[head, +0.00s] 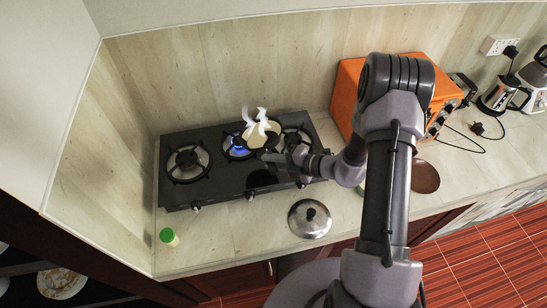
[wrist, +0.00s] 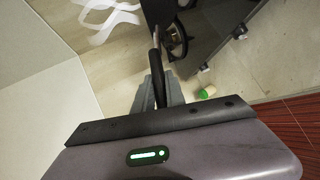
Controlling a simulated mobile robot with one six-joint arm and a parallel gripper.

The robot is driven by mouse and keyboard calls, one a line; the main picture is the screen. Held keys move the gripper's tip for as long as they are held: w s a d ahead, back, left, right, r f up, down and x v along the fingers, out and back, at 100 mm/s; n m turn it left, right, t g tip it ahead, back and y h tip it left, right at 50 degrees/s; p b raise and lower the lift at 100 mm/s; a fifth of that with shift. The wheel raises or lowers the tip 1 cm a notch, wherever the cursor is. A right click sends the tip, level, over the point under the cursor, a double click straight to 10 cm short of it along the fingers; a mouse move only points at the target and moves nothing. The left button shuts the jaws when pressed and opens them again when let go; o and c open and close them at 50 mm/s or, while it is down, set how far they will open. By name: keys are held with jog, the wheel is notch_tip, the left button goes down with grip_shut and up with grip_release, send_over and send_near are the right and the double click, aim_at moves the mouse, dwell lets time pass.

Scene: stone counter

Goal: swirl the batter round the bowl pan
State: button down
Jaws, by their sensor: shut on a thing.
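The bowl pan (head: 276,127) is a dark round pan over the stove, up and right of the lit middle burner. Pale batter (head: 258,138) shows inside it, with white wisps rising above. My gripper (head: 277,158) is shut on the pan's handle, at the pan's near right side. In the wrist view the dark handle (wrist: 155,62) runs up from between the grey fingers (wrist: 157,92) to the dark pan, seen nearly edge-on. The pan seems raised and tilted, but its exact height above the burner is unclear.
The black stove (head: 222,180) has a blue flame (head: 238,148) at its middle burner. A steel lid (head: 310,219) lies on the counter in front. A green-capped jar (head: 169,237) stands at front left. An orange oven (head: 346,95) and brown bowl (head: 425,177) are at right.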

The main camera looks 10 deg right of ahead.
jog(key=shift+s+a+f+n+b, duration=0.15)
jog(key=shift+s+f+n+b, duration=0.25)
jog(key=shift+f+b, duration=0.55)
jog(key=f+b, duration=0.1)
jog(key=b, duration=0.3)
jog(key=s+f+n+t+y+b, duration=0.1)
jog(key=f+b, duration=0.1)
jog(key=b, duration=0.2)
jog(key=s+d+f+n+t+b, duration=0.1)
jog(key=b, duration=0.2)
jog(key=shift+f+b, duration=0.4)
jog(key=shift+f+y, duration=0.1)
jog(key=shift+y, duration=0.2)
jog(key=shift+d+f+b, duration=0.1)
jog(key=shift+f+b, duration=0.2)
jog(key=shift+b, duration=0.8)
jog(key=shift+s+d+f+n+t+y+b, duration=0.15)
jog(key=shift+f+n+t+y+b, duration=0.15)
jog(key=shift+b, duration=0.5)
